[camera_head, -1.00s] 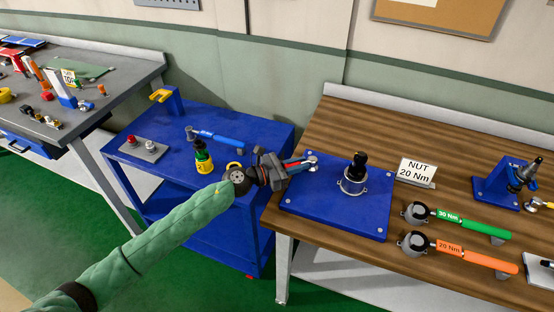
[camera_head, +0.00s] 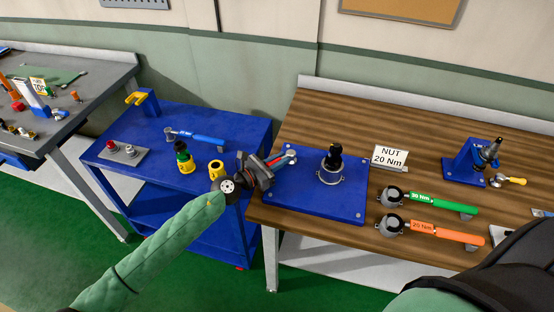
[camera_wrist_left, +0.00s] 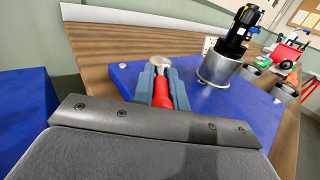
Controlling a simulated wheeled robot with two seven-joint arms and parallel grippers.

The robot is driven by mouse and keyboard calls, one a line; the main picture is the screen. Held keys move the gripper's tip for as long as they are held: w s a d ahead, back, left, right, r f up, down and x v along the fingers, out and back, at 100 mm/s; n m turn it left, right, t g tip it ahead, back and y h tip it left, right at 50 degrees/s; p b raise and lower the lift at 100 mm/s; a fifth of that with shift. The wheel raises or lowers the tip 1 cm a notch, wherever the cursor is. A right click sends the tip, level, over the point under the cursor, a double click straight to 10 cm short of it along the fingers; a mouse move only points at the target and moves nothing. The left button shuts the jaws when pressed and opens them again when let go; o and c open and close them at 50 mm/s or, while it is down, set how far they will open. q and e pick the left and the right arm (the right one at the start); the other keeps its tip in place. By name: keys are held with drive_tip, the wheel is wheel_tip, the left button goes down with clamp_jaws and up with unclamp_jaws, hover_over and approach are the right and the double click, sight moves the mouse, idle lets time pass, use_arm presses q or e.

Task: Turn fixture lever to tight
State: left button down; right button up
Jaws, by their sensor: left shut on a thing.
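The fixture is a blue plate (camera_head: 309,204) on the left end of the wooden bench. A black tool holder (camera_head: 335,157) stands upright in its silver clamp ring (camera_head: 330,178). The fixture lever has a red handle and a silver pivot end (camera_head: 291,154) at the plate's back left; its red handle (camera_wrist_left: 161,97) shows in the left wrist view. My left gripper (camera_head: 275,163) is shut on the red handle, at the plate's left edge. In the left wrist view its blue-grey fingers (camera_wrist_left: 163,82) flank the handle. My right gripper is out of view.
A NUT 20 Nm sign (camera_head: 390,158), a green wrench (camera_head: 440,204) and an orange wrench (camera_head: 445,233) lie right of the plate. My dark right arm fills the lower right.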

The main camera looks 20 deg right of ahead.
use_arm(q)
drive_tip(key=c, duration=1.4)
unclamp_jaws()
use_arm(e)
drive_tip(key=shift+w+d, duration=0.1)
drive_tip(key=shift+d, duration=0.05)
